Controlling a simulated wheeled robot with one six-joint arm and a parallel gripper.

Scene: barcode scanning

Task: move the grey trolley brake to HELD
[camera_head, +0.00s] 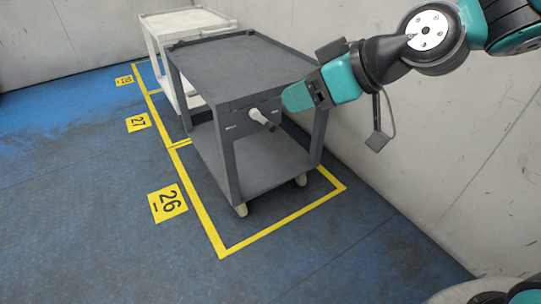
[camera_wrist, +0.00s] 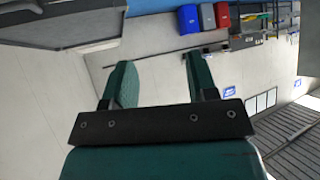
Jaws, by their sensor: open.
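The grey trolley (camera_head: 240,60) stands in the bay marked 26. Its brake lever (camera_head: 261,118), pale with a dark end, sticks out from the panel on its near end. Small pale marks sit on that panel either side of the lever; I cannot read them, so the lever's setting is unclear. My gripper (camera_head: 291,99) is at the upper right of the lever, close to the panel, apparently apart from the lever. In the wrist view my gripper (camera_wrist: 160,75) has its two teal fingers spread with nothing between them. A grey surface, probably the trolley, shows at the upper left there.
A white trolley (camera_head: 184,22) stands behind the grey one. A pale wall (camera_head: 440,150) runs close along the right side. The blue floor (camera_head: 70,190) is clear at left and in front. Red and blue bins (camera_wrist: 207,16) show far off in the wrist view.

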